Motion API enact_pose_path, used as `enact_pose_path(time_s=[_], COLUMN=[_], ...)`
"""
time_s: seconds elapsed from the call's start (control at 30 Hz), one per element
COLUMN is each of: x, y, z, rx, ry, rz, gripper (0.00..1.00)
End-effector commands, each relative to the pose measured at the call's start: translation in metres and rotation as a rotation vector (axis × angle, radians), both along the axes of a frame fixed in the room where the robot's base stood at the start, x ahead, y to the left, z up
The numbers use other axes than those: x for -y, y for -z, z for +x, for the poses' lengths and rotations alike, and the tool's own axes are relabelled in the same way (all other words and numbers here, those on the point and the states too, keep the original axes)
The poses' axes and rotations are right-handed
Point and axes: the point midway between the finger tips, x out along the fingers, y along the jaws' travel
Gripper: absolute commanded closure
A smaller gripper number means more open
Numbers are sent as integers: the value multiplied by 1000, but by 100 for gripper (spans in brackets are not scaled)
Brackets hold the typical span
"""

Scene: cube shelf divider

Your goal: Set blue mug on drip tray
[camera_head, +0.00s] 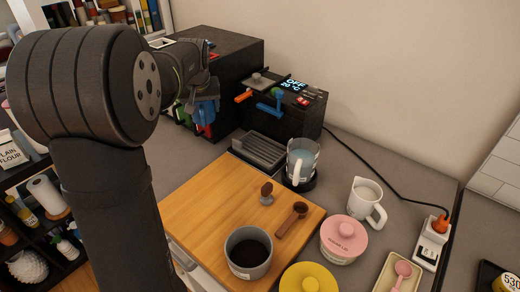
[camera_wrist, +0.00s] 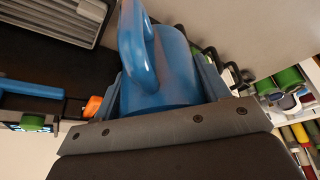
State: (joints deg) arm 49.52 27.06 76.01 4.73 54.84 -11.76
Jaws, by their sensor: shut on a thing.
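The blue mug (camera_wrist: 172,70) fills the middle of the wrist view, with its handle toward the camera. My gripper (camera_wrist: 162,88) is shut on it, one finger on each side. In the head view the blue mug (camera_head: 207,112) is partly hidden beneath my gripper (camera_head: 203,95), left of the coffee machine and in front of the black box. The drip tray (camera_head: 258,151) is a grey ribbed tray at the foot of the machine, to the right of and below the mug. No mug shows on it. A ribbed grey surface, apparently this tray (camera_wrist: 55,15), shows at the wrist view's top left.
The coffee machine (camera_head: 285,108) has orange and blue handles sticking out above the tray. A glass jug (camera_head: 301,160) stands close to the tray's right. A wooden board (camera_head: 215,205) with a grey pot (camera_head: 249,253) lies in front. Red and green items are near my gripper.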

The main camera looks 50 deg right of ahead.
Motion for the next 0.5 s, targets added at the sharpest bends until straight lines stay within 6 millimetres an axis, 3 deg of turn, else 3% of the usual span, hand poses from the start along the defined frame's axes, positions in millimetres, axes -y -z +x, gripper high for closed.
enact_pose_path(time_s=[0.03,0.2,0.4,0.5], x=[17,58,89,96], y=[-13,-62,-127,-149], z=[-15,-60,-110,-128], rx=[5,5,4,3], ry=[47,203,373,431], rz=[-5,-7,-6,-4], gripper=[63,63,63,63])
